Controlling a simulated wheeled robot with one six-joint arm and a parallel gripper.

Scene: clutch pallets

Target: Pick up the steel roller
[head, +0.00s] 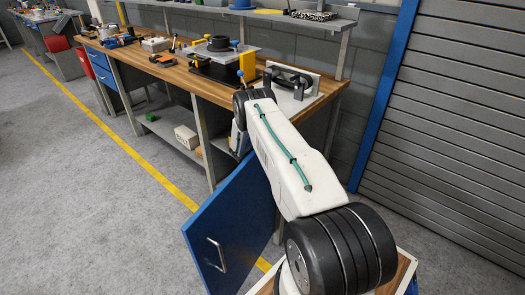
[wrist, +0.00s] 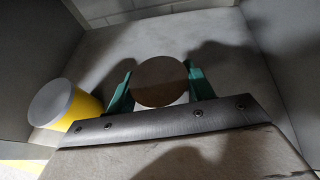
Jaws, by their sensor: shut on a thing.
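In the wrist view, the steel roller (wrist: 158,80) shows as a round, dull grey-brown end face with a paler strip below it. My gripper (wrist: 160,88) has its two green fingers on either side of the roller and is shut on it. The roller is inside a grey-walled compartment; whether it touches the floor there I cannot tell. In the head view the gripper and the roller are hidden behind my white arm and the bench.
An open blue door (head: 240,230) hangs below the workbench (head: 185,75), near my arm. Fixtures and tools crowd the bench top. The floor at left is clear.

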